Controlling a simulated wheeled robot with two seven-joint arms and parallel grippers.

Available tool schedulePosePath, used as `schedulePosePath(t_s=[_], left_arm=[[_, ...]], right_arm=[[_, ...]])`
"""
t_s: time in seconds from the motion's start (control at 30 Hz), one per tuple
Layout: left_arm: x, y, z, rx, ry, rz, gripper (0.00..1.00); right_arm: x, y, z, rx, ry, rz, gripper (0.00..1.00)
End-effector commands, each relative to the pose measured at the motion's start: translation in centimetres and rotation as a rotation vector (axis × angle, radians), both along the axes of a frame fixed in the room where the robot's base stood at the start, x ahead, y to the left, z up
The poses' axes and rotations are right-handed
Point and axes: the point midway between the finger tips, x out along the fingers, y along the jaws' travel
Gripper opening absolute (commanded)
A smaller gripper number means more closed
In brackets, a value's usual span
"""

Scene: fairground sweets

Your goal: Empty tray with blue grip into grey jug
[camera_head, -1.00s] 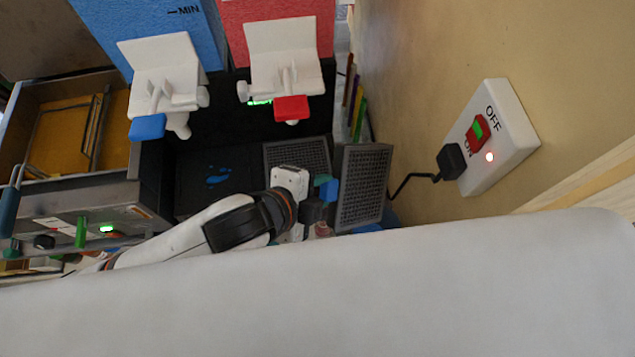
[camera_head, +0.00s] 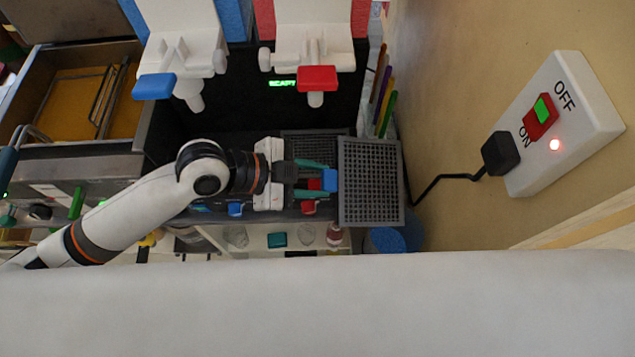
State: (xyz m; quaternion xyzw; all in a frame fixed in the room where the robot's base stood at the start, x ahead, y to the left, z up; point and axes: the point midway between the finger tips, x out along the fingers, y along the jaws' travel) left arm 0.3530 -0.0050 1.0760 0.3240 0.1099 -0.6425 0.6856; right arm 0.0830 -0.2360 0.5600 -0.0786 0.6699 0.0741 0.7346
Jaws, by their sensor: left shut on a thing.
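The tray with the blue grip (camera_head: 330,180) shows as a dark grey grated panel (camera_head: 370,182) right of the black machine, close to the wall. My left gripper (camera_head: 312,180) reaches in from the left with teal fingers and is shut on the blue grip. The tray is held off to the right of a second dark grated panel (camera_head: 312,147) in the machine, which the arm partly covers. I cannot tell how steeply the tray is tilted. No grey jug can be made out. My right gripper is not in view.
White dispensers with a blue lever (camera_head: 154,86) and a red lever (camera_head: 317,78) hang above. A wall switch box (camera_head: 563,125) with a plugged cable is at right. A blue round container (camera_head: 395,238) stands below the tray. A metal cooker (camera_head: 80,165) is at left.

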Motion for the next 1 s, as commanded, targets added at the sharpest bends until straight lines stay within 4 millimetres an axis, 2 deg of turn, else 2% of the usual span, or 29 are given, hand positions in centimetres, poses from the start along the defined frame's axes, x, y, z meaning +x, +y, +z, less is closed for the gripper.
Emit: schedulePosePath(t_s=[0.03,0.27,0.5,1.0], left_arm=[[0.2,0.1,-0.9,-0.015,0.017,0.002,0.08],[0.7,0.5,-2.3,-0.085,0.106,0.002,0.08],[1.0,0.7,-1.4,-0.198,0.248,0.001,0.08],[1.0,0.7,-0.7,-0.245,0.312,-0.001,0.08]], right_arm=[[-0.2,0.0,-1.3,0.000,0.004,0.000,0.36],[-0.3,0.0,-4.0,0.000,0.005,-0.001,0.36],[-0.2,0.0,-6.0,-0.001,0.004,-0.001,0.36],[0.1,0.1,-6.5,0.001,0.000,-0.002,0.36]])
